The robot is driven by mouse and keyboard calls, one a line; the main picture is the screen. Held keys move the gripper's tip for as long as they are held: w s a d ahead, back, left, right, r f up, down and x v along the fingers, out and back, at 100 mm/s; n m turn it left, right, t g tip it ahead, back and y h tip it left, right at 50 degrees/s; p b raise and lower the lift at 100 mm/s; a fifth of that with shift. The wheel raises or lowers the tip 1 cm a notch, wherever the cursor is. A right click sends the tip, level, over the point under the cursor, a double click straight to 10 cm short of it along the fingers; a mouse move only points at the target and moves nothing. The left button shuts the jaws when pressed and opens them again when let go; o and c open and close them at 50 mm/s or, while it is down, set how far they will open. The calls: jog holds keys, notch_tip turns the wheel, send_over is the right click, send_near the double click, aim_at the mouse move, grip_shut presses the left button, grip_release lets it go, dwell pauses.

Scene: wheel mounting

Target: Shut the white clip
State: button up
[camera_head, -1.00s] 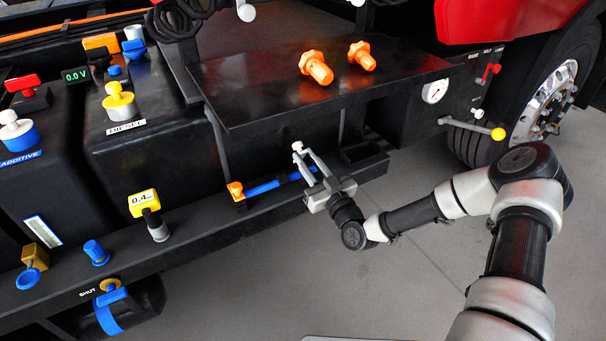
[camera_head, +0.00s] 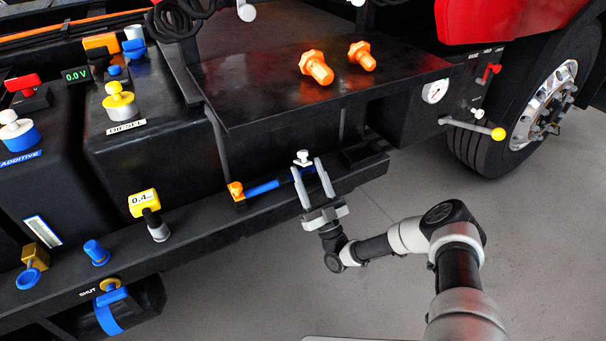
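The white clip (camera_head: 302,157) is a small white piece standing up near the right end of a blue bar (camera_head: 263,188) on the black side rail. An orange clip (camera_head: 236,190) is at the bar's left end. My gripper (camera_head: 311,166) reaches up from below with its two grey fingers spread apart. The fingertips are close to the white clip, one to its left and one to its right. I cannot tell whether either finger touches it. The right end of the blue bar is partly hidden behind the fingers.
A black plate with two orange bolts (camera_head: 318,68) overhangs above. A lever with a yellow knob (camera_head: 498,134) sticks out at the right, near the wheel (camera_head: 544,105). The grey floor in front is clear.

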jog(key=shift+r, duration=0.1)
jog(key=s+d+r+p, duration=0.3)
jog(key=s+d+p, duration=0.1)
jog(key=s, duration=0.1)
jog(key=shift+s, duration=0.4)
jog(key=shift+f, duration=0.1)
dwell(0.6)
